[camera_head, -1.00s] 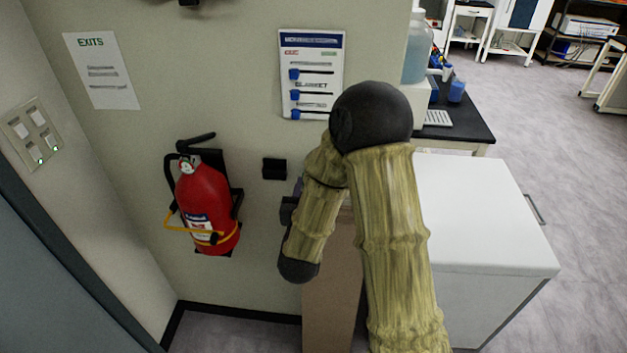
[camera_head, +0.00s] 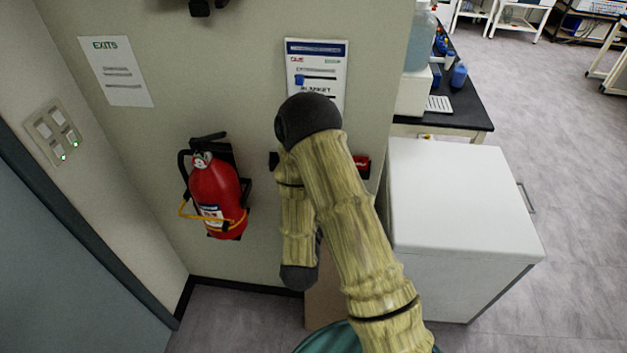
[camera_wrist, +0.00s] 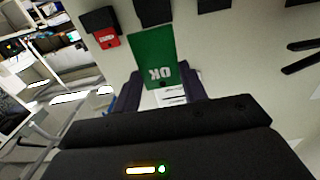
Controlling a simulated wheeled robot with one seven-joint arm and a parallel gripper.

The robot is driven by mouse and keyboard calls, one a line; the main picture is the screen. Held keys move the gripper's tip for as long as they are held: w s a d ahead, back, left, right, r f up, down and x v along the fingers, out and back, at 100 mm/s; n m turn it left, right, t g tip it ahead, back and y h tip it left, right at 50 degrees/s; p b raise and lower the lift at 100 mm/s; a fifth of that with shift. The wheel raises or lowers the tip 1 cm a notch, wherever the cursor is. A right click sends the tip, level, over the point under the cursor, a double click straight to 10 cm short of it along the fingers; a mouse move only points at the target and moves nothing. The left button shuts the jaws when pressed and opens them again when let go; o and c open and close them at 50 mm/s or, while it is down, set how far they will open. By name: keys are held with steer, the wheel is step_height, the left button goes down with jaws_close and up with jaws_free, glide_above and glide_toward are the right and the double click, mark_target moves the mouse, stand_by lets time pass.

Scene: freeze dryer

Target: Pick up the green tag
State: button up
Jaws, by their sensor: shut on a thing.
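The green tag (camera_wrist: 154,60) shows in the wrist view, with "OK" on it upside down. My gripper (camera_wrist: 160,88) is shut on the tag, with its dark fingers at the tag's left and right edges near the OK end. Whether the tag touches the wall behind it cannot be told. In the head view my arm hides the tag and gripper.
A red tag (camera_wrist: 108,40) hangs from a dark holder beside the green one; it also shows in the head view (camera_head: 362,166). A fire extinguisher (camera_head: 216,195) is on the wall at left. A white cabinet (camera_head: 455,195) stands at right.

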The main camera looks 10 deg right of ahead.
steer(key=shift+p+v, duration=0.85)
steer(key=shift+v, duration=0.95)
steer(key=shift+r, duration=0.1)
steer(key=shift+r, duration=0.1)
step_height(320, 180, up, 6)
steer(key=p, duration=0.6)
steer(key=shift+r+p, duration=0.25)
steer(key=shift+p, duration=0.1)
